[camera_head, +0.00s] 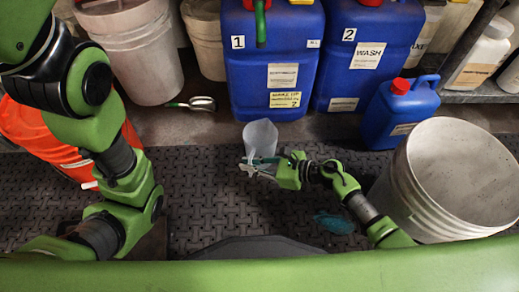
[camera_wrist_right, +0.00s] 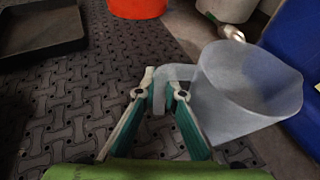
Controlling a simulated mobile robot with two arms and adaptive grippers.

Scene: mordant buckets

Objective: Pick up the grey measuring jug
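The grey measuring jug (camera_head: 261,136) is upright near the middle of the head view, in front of the blue container marked 1. It also shows at the right of the right wrist view (camera_wrist_right: 245,88), with its open mouth up and its handle toward my gripper. My right gripper (camera_head: 253,168) reaches it from the right. In the right wrist view, its two fingers (camera_wrist_right: 163,88) close in on both sides of the jug's handle, with the handle filling the gap. I cannot tell whether the jug touches the floor. My left arm is at the left; its gripper is not visible.
Blue containers (camera_head: 268,90) and (camera_head: 353,75) stand behind. A small red-capped blue jug (camera_head: 396,118) and a large white bucket (camera_head: 405,205) are at right. The dark floor mat (camera_head: 205,195) is mostly clear.

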